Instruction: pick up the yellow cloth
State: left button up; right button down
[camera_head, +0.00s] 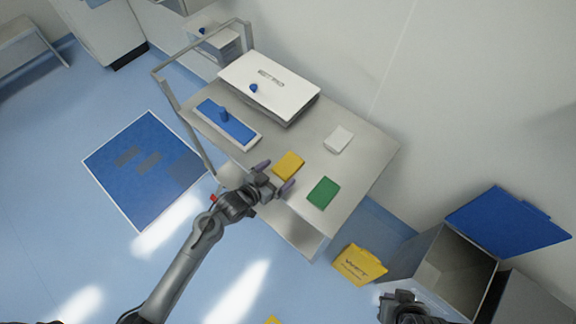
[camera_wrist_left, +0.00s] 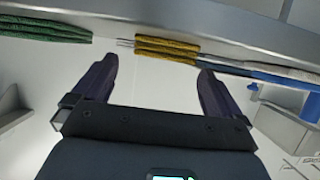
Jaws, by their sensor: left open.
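The yellow cloth (camera_head: 289,164) is a small folded pad lying near the front edge of the grey cart top. In the left wrist view the yellow cloth (camera_wrist_left: 167,49) shows edge-on as a layered stack, ahead of and between my fingers. My left gripper (camera_head: 275,177) is open at the cart's front edge, close to the cloth, with nothing between its fingers. The left gripper's two dark fingers (camera_wrist_left: 158,80) also show in the left wrist view. Part of my right gripper (camera_head: 402,304) shows at the bottom right, cut off by the frame; its jaws are unclear.
A green cloth (camera_head: 323,192) and a white cloth (camera_head: 339,139) lie right of the yellow one. A blue pad in a white tray (camera_head: 228,121) and a white box (camera_head: 269,86) stand left and behind. A yellow floor sign (camera_head: 359,264) and an open bin (camera_head: 456,264) are at the right.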

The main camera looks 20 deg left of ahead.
aim_at(287, 166)
pick_arm(q)
jog(key=shift+b+x, duration=0.5)
jog(key=shift+x, duration=2.1)
jog(key=shift+a+r, duration=0.1)
jog(key=shift+a, duration=0.05)
jog(key=c, duration=1)
